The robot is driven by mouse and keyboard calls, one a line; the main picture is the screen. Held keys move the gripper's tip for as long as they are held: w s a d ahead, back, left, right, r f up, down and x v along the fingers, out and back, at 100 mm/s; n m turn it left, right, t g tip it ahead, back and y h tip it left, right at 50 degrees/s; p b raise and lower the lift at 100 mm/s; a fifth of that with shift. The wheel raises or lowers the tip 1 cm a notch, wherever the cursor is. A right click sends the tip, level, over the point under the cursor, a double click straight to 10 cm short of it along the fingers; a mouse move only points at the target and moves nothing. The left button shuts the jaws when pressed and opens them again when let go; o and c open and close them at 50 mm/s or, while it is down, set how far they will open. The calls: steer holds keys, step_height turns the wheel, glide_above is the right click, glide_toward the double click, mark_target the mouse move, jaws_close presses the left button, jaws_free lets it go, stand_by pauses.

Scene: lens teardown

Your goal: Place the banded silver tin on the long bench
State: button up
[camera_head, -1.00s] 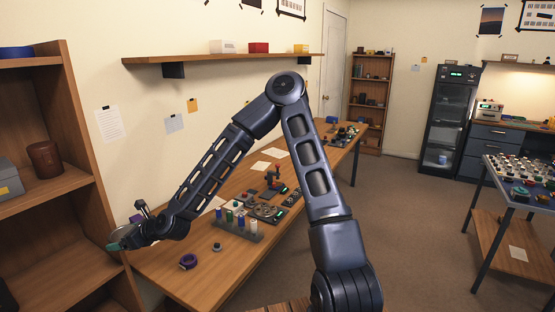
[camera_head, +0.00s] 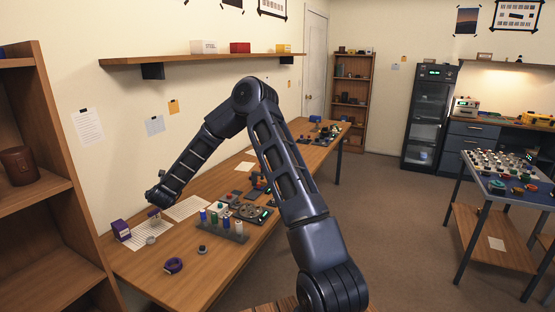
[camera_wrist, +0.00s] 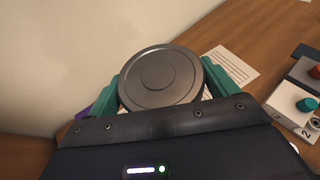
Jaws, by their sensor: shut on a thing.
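The silver tin (camera_wrist: 160,78) shows in the wrist view as a round, dark grey metal disc with a raised rim and concentric rings. Its side and any band are hidden. My gripper (camera_wrist: 162,88) is shut on it, one green finger on each side.
On the bench near my gripper are a purple box (camera_head: 121,230), paper sheets (camera_head: 187,208), a small grey round thing (camera_head: 151,240), a purple roll (camera_head: 173,266) and a vial rack (camera_head: 222,231). A shelf unit (camera_head: 60,200) stands at the left. The bench's front left is fairly clear.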

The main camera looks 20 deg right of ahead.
mark_target(189, 208)
steer(key=w+d+r+m+h, duration=0.4)
steer(key=w+d+m+h, duration=0.15)
steer(key=w+d, duration=0.6)
steer(key=shift+n+h, duration=0.25)
steer(key=f, duration=0.6)
steer(key=a+f, duration=0.1)
steer(key=f, duration=0.6)
steer(key=w+f, duration=0.1)
steer(key=f, duration=0.5)
steer(key=shift+a+f, duration=0.15)
steer(key=shift+f, duration=0.2)
steer(key=shift+f, duration=0.1)
steer(key=o, duration=1)
steer(key=v, duration=1.2)
steer(key=shift+r, duration=0.3)
